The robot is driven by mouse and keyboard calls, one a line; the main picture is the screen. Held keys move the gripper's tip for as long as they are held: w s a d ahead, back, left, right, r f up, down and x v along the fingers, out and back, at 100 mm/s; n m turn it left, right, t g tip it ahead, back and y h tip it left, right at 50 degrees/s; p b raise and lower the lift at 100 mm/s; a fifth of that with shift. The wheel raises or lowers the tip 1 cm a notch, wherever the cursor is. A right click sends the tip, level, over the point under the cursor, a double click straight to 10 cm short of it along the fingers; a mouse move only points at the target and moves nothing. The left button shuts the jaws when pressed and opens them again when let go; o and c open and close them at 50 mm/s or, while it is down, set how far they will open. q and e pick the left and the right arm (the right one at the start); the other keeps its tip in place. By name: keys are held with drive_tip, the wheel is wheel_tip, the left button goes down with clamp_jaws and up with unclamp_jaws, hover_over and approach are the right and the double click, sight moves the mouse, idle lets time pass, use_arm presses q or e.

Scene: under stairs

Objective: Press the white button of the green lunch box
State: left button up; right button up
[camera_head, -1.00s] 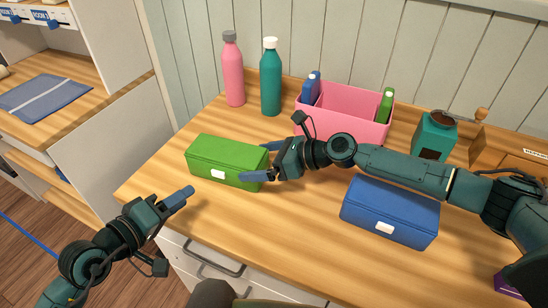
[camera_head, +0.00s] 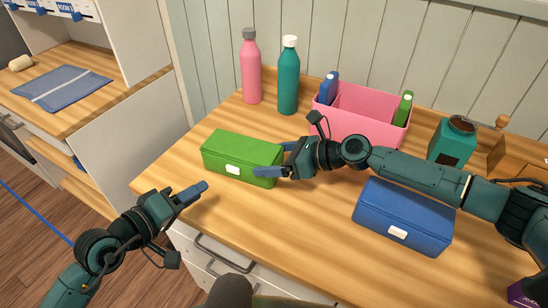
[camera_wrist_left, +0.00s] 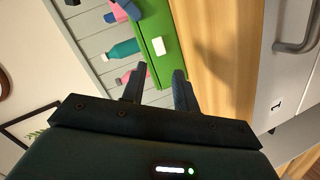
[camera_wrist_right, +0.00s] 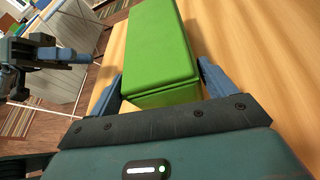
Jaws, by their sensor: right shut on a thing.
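The green lunch box (camera_head: 240,152) stands upright on the wooden table, lid closed. Its white button (camera_head: 232,170) is on the front face and also shows in the left wrist view (camera_wrist_left: 158,47). My right gripper (camera_head: 279,160) is shut on the box's right end, one finger on each long side; the right wrist view shows the box (camera_wrist_right: 158,45) between the fingers. My left gripper (camera_head: 193,192) is empty in front of the box, near the table's front edge, its fingers pointing towards the button but apart from it. The left wrist view shows a gap between its fingers (camera_wrist_left: 158,90).
A blue lunch box (camera_head: 400,212) with a white button stands on the right, beneath my right arm. A pink bin (camera_head: 360,122), a pink bottle (camera_head: 251,70), a teal bottle (camera_head: 288,80) and a teal jar (camera_head: 452,142) stand behind. Drawers (camera_head: 215,255) lie below the table edge.

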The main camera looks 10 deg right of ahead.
use_arm(q)
clamp_jaws()
idle(1.4)
